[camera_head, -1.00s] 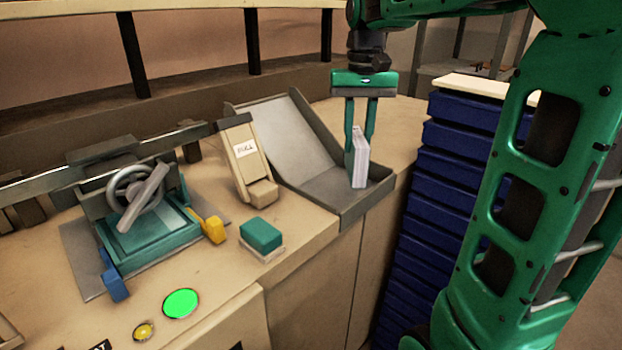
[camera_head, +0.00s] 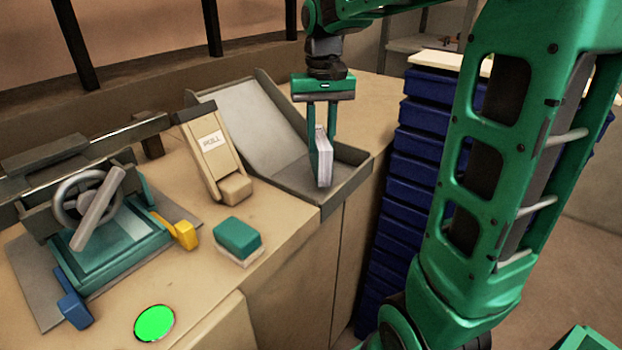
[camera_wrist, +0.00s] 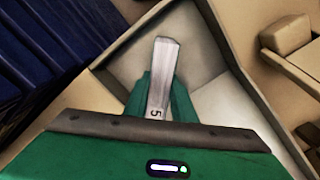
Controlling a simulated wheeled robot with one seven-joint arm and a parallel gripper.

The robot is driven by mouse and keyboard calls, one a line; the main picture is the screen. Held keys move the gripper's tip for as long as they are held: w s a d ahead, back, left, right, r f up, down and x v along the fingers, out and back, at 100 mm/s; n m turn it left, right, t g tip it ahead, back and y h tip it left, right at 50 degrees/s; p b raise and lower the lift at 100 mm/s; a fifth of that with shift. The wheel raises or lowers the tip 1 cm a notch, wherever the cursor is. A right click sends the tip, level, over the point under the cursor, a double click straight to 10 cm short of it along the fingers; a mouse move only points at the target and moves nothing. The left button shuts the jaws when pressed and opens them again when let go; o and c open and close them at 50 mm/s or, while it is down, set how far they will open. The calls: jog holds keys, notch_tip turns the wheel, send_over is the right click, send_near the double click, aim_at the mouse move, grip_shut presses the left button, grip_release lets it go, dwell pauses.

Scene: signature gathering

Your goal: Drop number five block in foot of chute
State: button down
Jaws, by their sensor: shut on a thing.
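The number five block (camera_head: 322,160) is a whitish-grey slab of stacked pages. It stands upright between the fingers of my green gripper (camera_head: 321,150), which is shut on it. In the wrist view the block (camera_wrist: 163,75) shows a "5" near the fingertips. The chute (camera_head: 250,115) is a grey sloped tray with raised side walls. Its foot (camera_head: 345,178) is a flat walled tray at the lower right, and the block is over it. I cannot tell whether the block touches the foot's floor.
A beige lever marked "PULL" (camera_head: 212,150) stands left of the chute. A teal-topped block (camera_head: 237,238), a press with a handwheel (camera_head: 100,225) and a green button (camera_head: 154,323) sit on the counter. Stacked blue trays (camera_head: 400,200) stand to the right.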

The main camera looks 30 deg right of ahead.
jog(key=shift+f, duration=0.15)
jog(key=c, duration=1.4)
grip_release()
notch_tip(320, 180, up, 11)
jog(key=shift+f, duration=0.15)
jog(key=s+d+f+m, duration=0.1)
jog(key=s+d+f, duration=0.1)
jog(key=s+f, duration=0.8)
jog(key=s+d+f, duration=0.2)
jog(key=s+f, duration=0.8)
jog(key=s, duration=0.4)
jog(key=shift+s+m, duration=0.4)
